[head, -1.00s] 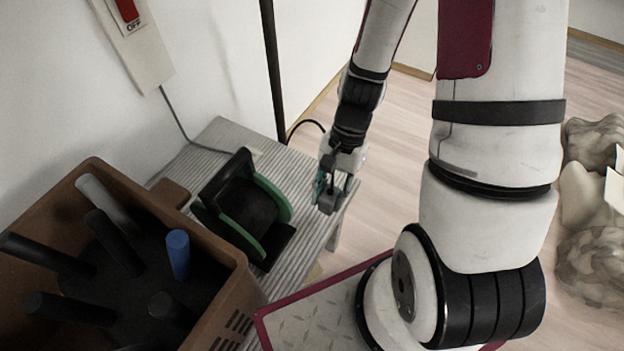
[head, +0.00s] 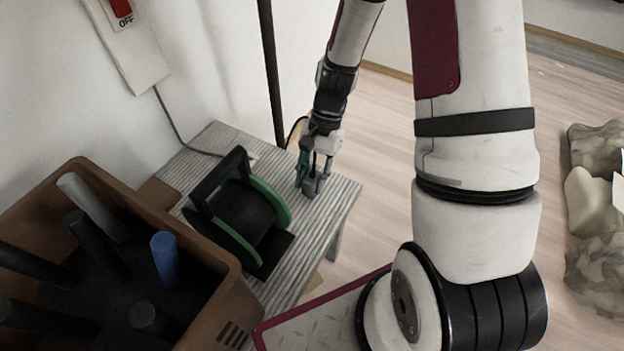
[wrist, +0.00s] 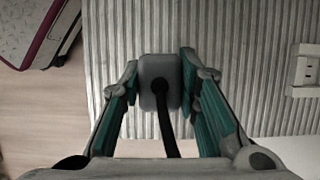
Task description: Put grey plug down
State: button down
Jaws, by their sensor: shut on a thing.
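The grey plug (wrist: 174,66) is a small rounded block with a dark cord running from it toward my wrist. My gripper (wrist: 160,82) has its teal-padded fingers on either side of the plug and is shut on it. In the head view, my gripper (head: 311,178) holds the grey plug (head: 312,187) at the ribbed grey table (head: 335,197), near its far right part. I cannot tell whether the plug touches the tabletop.
A cable reel (head: 247,212) with green rims stands left of my gripper. A white socket (wrist: 305,71) lies on the table at the right of the wrist view. A brown crate (head: 215,285) with dark, grey and blue rods is at left front. A dark pole (head: 270,70) stands behind the table.

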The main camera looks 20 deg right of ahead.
jog(key=shift+f, duration=0.1)
jog(key=c, duration=1.2)
grip_release()
jog(key=p+v, duration=0.5)
jog(key=v, duration=0.7)
jog(key=s+a+r+n+h, duration=0.1)
jog(key=s+r+n, duration=0.1)
jog(key=r, duration=0.3)
jog(key=s+a+r+n, duration=0.1)
jog(key=s+r, duration=0.2)
jog(key=r, duration=0.3)
jog(key=s+r+n+t+h, duration=0.1)
jog(key=s+r+n, duration=0.1)
jog(key=s, duration=0.5)
jog(key=s+a+r+n+t+h, duration=0.1)
jog(key=s+r+n, duration=0.2)
jog(key=s+r, duration=0.2)
jog(key=s+a+r+n+t, duration=0.1)
jog(key=s+r, duration=0.3)
jog(key=s, duration=0.7)
jog(key=shift+s+n+h, duration=0.1)
jog(key=shift+n+h, duration=0.3)
jog(key=shift+n, duration=0.4)
